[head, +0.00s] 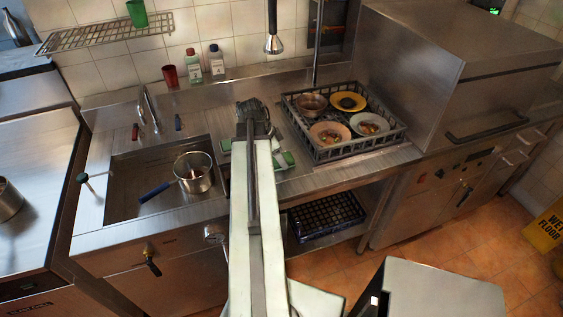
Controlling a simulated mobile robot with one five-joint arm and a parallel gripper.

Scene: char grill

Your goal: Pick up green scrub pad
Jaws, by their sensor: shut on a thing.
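My gripper (254,112) is at the far end of my arm, over the steel counter to the right of the sink. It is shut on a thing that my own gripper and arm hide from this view. A green pad-like piece (287,158) lies on the counter just right of my arm. Another small green patch (226,145) shows just left of my arm. The arm covers the counter between them, so I cannot tell which green piece is the scrub pad.
A dark dish rack (345,155) with bowls and plates stands right of my gripper. A red cup (170,76) and two bottles (205,62) stand behind. A spray head (273,43) hangs above.

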